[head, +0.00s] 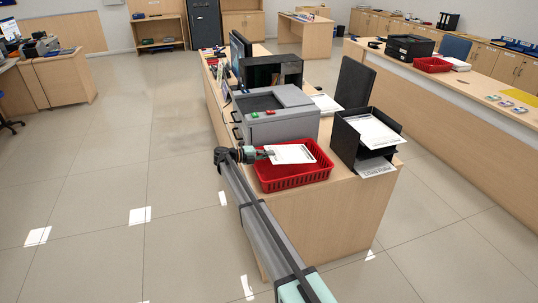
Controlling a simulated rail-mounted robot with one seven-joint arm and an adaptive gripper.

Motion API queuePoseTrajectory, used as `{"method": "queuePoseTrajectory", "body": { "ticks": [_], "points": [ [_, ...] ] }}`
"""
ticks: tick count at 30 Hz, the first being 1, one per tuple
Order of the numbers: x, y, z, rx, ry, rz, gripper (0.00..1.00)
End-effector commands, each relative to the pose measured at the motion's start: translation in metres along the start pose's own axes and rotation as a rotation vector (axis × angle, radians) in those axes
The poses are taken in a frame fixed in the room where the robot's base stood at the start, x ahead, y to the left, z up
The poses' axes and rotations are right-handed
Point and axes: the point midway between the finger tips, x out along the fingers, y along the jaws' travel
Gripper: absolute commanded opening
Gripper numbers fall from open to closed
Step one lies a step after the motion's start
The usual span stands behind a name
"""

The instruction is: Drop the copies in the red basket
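The red basket (294,181) stands at the near end of the teller counter, in front of the grey machine. White printed copies (291,154) lie flat at the level of the basket's opening, over its back left part. My gripper (265,153) reaches in from the left over the basket's rim, with its tips at the left edge of the copies. The fingers are too small to tell whether they are shut on the paper. I cannot tell whether the copies rest on anything in the basket.
A grey machine (277,120) with green and red buttons stands right behind the basket. A black paper tray (347,143) with white sheets is to its right. Another red basket (432,65) sits on the far right counter. Open floor lies to the left.

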Motion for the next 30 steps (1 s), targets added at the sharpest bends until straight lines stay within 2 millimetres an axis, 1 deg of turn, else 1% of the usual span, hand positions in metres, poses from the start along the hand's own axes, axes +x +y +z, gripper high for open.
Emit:
{"method": "queuePoseTrajectory", "body": {
  "ticks": [8, 9, 11, 12, 20, 23, 26, 30],
  "points": [
    [0.0, -0.001, 0.0, 0.0, 0.0, 0.0, 0.0],
    [0.0, -0.001, 0.0, 0.0, 0.0, 0.0, 0.13],
    [0.0, -0.001, 0.0, 0.0, 0.0, 0.0, 0.34],
    [0.0, -0.001, 0.0, 0.0, 0.0, 0.0, 0.35],
    [0.0, 0.0, 0.0, 0.0, 0.0, 0.0, 0.35],
    [-0.003, 0.0, 0.0, 0.0, -0.001, 0.0, 0.35],
    [-0.012, 0.0, 0.001, 0.0, -0.002, 0.0, 0.35],
    [-0.034, 0.0, 0.001, 0.0, -0.002, 0.0, 0.35]
  ]
}}
